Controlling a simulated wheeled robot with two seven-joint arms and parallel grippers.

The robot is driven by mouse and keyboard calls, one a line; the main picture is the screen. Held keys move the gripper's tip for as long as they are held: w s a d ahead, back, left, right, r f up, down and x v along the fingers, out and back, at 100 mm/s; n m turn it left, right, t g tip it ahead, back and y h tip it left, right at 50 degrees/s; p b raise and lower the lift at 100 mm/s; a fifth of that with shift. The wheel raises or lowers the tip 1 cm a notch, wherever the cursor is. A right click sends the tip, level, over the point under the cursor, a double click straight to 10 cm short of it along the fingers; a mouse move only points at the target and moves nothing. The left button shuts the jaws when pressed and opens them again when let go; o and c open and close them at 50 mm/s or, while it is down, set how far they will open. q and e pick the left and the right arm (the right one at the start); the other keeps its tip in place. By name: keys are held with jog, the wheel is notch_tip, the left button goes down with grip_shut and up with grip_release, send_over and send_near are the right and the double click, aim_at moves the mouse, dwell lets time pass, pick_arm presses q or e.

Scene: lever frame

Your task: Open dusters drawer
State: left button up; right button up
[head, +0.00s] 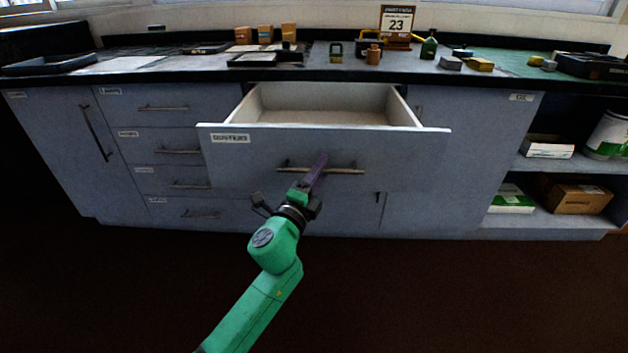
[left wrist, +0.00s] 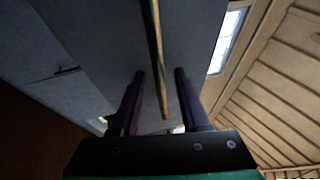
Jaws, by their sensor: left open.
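The dusters drawer (head: 400,158) is pulled well out from the cabinet, and its inside looks empty. A label sits at the upper left of its grey front. Its long bar handle (head: 345,170) runs across the front. My left gripper (head: 321,160) is at the handle, coming from below. In the left wrist view the left gripper (left wrist: 159,75) has its two dark fingers apart, with the handle bar (left wrist: 160,65) between them and a gap on each side. My right gripper is in neither view.
Closed drawers (head: 165,146) and a door stand to the left. Open shelves at the right hold a cardboard box (head: 580,197). The floor (head: 420,290) in front is clear.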

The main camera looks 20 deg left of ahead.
pick_arm(q)
jog(key=b+v, duration=0.2)
jog(key=v, duration=1.2)
jog(key=shift+s, duration=0.2)
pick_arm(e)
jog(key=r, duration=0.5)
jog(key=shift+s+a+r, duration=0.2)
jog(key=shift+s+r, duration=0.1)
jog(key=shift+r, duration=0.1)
